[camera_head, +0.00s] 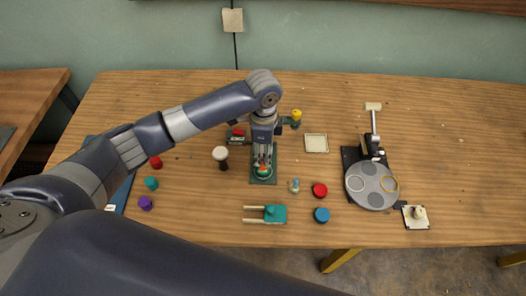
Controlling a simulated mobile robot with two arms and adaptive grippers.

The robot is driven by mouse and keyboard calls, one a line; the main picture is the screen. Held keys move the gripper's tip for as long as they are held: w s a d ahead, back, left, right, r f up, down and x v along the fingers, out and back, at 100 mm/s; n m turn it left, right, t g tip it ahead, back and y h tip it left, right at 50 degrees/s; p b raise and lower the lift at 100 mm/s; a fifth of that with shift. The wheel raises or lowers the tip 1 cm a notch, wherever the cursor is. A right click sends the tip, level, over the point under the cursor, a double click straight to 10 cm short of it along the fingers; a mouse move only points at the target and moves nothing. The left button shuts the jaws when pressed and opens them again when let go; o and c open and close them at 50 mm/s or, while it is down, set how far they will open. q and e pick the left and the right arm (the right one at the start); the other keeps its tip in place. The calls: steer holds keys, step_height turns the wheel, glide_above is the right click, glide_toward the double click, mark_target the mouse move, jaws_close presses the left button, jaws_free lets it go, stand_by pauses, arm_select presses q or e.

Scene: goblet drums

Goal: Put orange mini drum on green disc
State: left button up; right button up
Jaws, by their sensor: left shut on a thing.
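My left gripper (263,162) points down over a dark green base plate (263,146) near the middle of the table. It is shut on a small orange-red thing (264,170), which looks like the orange mini drum and is partly hidden by the fingers. A round green disc (264,177) shows under and around it on the plate. I cannot tell whether the drum touches the disc. My right gripper is not in view.
Close by stand a white-topped dark goblet shape (220,154), a small pale piece (294,185), a teal block (274,214), a red disc (320,190) and a blue disc (322,215). A grey turntable device (371,186) stands right. The table's far right is clear.

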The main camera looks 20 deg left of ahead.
arm_select(q)
steer(key=shift+w+a, duration=0.15)
steer(key=shift+w, duration=0.35)
step_height(320, 180, down, 3)
steer(key=shift+w+a+f+p, duration=0.1)
steer(key=shift+w+p, duration=0.05)
steer(key=shift+p, duration=0.55)
steer(key=shift+f, duration=0.25)
steer(key=shift+f, duration=0.15)
steer(key=o, duration=1.1)
steer(key=shift+c, duration=0.2)
step_height(320, 180, up, 12)
steer(key=shift+r+b, duration=0.2)
steer(key=shift+b, duration=0.7)
steer(key=shift+f, duration=0.1)
